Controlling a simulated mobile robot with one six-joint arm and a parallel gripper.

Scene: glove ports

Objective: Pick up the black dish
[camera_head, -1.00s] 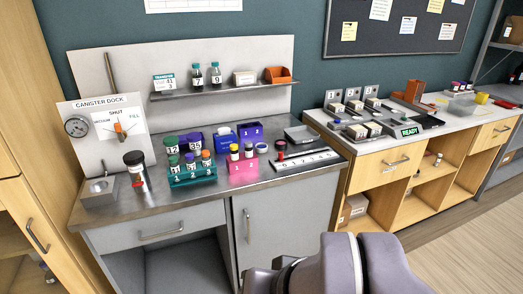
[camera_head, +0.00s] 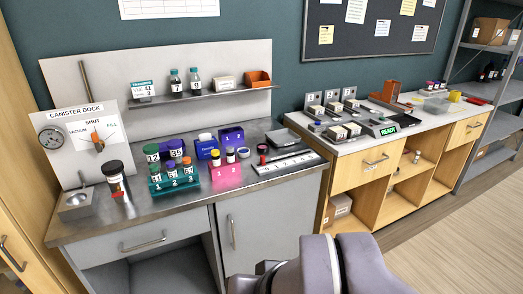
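A shallow dark grey-to-black dish (camera_head: 281,138) sits near the right end of the steel bench (camera_head: 135,207), behind a pale numbered strip (camera_head: 285,163). It appears to be the black dish; its inside looks empty, though it is small in view. A small black round item with a red top (camera_head: 262,150) stands just left of it. My gripper is not in view; only grey links of my arm show at the bottom, in front of the bench cabinet and apart from the dish.
Teal (camera_head: 173,183) and pink (camera_head: 226,175) vial racks stand left of the strip. A black-capped canister (camera_head: 115,177) stands near the canister dock (camera_head: 84,136). A shelf (camera_head: 200,93) overhangs the bench's back. A wooden counter (camera_head: 350,175) adjoins at right.

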